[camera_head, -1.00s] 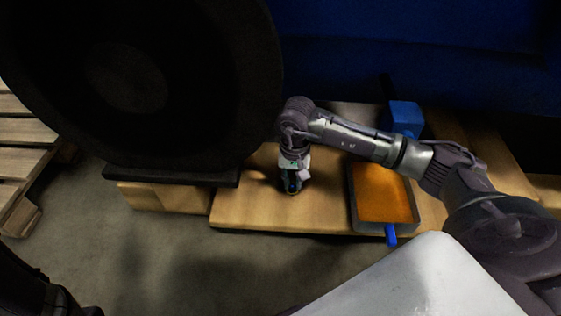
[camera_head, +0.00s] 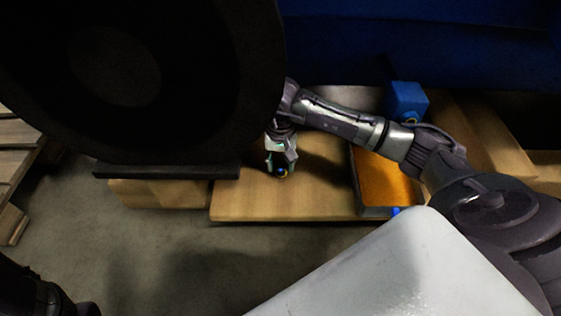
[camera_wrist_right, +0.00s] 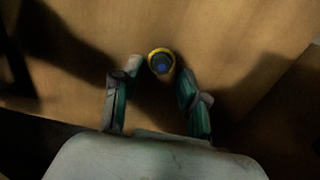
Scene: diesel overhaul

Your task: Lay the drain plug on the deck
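The drain plug (camera_wrist_right: 161,62) shows in the right wrist view as a small round part with a yellow rim and a dark blue centre. In the head view it is a small yellow and blue spot (camera_head: 282,172) at the tip of my right gripper (camera_head: 281,160). The right gripper's two fingers (camera_wrist_right: 158,82) are spread, with bare gaps on both sides of the plug. The plug is over or on the wooden deck (camera_head: 300,203); I cannot tell whether it touches. My left gripper is out of the head view.
A tray with an orange-brown inside (camera_head: 384,184) stands right of the gripper, with a blue box (camera_head: 406,99) behind it. A large dark round part (camera_head: 130,80) fills the upper left. The deck's front strip is clear. A pallet (camera_head: 18,170) lies at the far left.

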